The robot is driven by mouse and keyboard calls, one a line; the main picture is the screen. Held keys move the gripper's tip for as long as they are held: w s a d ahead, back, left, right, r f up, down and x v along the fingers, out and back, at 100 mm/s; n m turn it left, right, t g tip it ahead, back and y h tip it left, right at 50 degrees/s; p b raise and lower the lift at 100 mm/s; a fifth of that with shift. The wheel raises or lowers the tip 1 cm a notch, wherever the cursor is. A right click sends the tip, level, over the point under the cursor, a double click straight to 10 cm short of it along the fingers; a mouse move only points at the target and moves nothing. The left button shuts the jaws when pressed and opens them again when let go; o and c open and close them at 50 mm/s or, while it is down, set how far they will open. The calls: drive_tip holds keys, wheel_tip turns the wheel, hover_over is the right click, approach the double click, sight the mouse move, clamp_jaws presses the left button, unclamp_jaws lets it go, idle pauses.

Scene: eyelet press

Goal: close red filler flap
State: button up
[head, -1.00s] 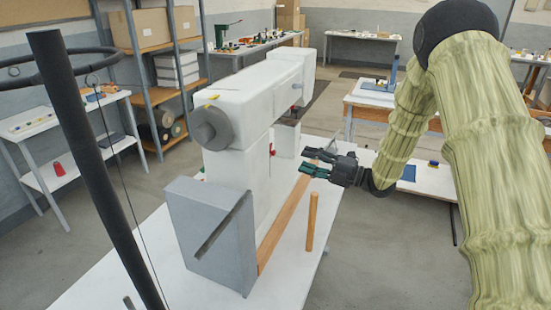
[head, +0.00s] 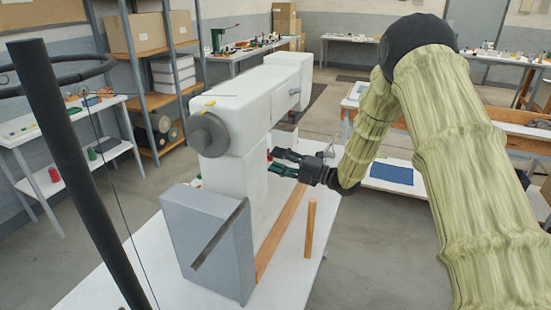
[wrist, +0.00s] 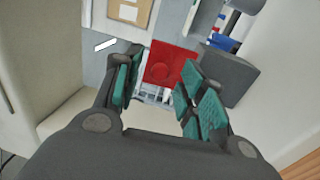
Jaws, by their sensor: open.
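The red filler flap (wrist: 172,62) shows in the wrist view as a red square plate with a round raised part, beyond and between my fingers. Below it is a pale, slotted area; I cannot tell how far the flap is swung. In the head view only a small red bit (head: 269,154) shows at the side of the white press (head: 235,110), by my fingertips. My gripper (head: 277,162) is open and empty, its green-padded fingers pointing at the press side. It also shows in the wrist view (wrist: 160,82). Contact with the flap cannot be made out.
A grey box (head: 212,240) stands in front of the press on the white table. A wooden strip (head: 280,235) and an upright wooden peg (head: 310,228) are below my gripper. A dark grey block (wrist: 228,76) is close to the right finger in the wrist view.

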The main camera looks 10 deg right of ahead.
drive_tip(key=shift+w+a, duration=0.35)
drive_tip(key=shift+a, duration=0.2)
drive_tip(key=shift+c, duration=0.5)
clamp_jaws()
